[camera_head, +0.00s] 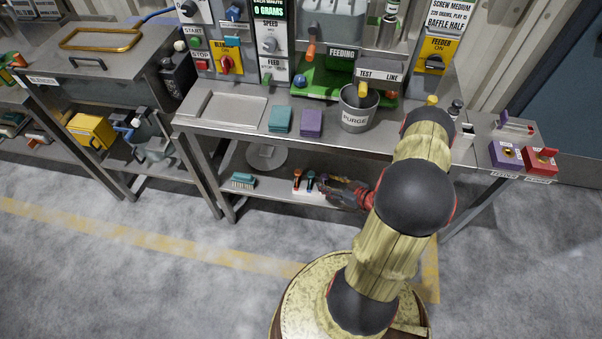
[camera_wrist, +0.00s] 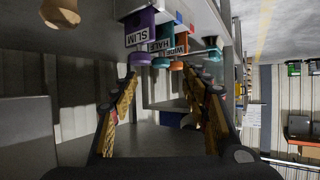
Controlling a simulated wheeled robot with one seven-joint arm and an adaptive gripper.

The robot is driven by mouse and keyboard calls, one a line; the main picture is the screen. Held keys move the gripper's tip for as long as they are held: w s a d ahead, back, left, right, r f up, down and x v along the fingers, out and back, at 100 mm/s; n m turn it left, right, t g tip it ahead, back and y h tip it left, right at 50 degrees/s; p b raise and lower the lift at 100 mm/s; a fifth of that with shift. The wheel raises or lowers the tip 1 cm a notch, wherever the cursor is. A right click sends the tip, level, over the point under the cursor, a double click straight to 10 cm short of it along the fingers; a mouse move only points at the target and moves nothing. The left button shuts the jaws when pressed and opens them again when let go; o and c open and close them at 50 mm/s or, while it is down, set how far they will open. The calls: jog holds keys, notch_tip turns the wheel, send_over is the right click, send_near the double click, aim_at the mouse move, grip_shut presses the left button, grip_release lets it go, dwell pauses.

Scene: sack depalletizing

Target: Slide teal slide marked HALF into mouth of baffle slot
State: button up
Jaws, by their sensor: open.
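A teal slide marked HALF (camera_wrist: 165,46) stands in a row of labelled slides in the wrist view, between a purple slide marked SLIM (camera_wrist: 139,38) and an orange one marked WIDE (camera_wrist: 182,46). My gripper (camera_wrist: 160,75) is open, with its fingers on either side of the view and nothing held between them. The HALF slide appears ahead of the gap between the fingertips; I see no contact. In the head view my gripper (camera_head: 333,186) reaches in at the lower shelf (camera_head: 268,187), beside a small holder with slides. I cannot clearly pick out the mouth of the baffle slot.
The bench (camera_head: 230,128) is above the lower shelf. On it are teal (camera_head: 280,119) and purple (camera_head: 311,123) flat pieces, a bucket marked PURGE (camera_head: 354,118) and a feeder tray (camera_head: 310,87). A teal brush-like object (camera_head: 243,180) lies on the shelf's left.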

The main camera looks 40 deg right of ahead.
aim_at(313, 175)
jog(key=x, duration=0.1)
jog(key=b+x, duration=0.1)
jog(key=shift+w+a, duration=0.15)
jog(key=shift+w, duration=0.3)
jog(key=b+x, duration=0.2)
jog(key=x, duration=0.3)
jog(key=shift+w+f, duration=0.1)
jog(key=shift+w, duration=0.25)
jog(key=shift+c, duration=1.2)
grip_shut()
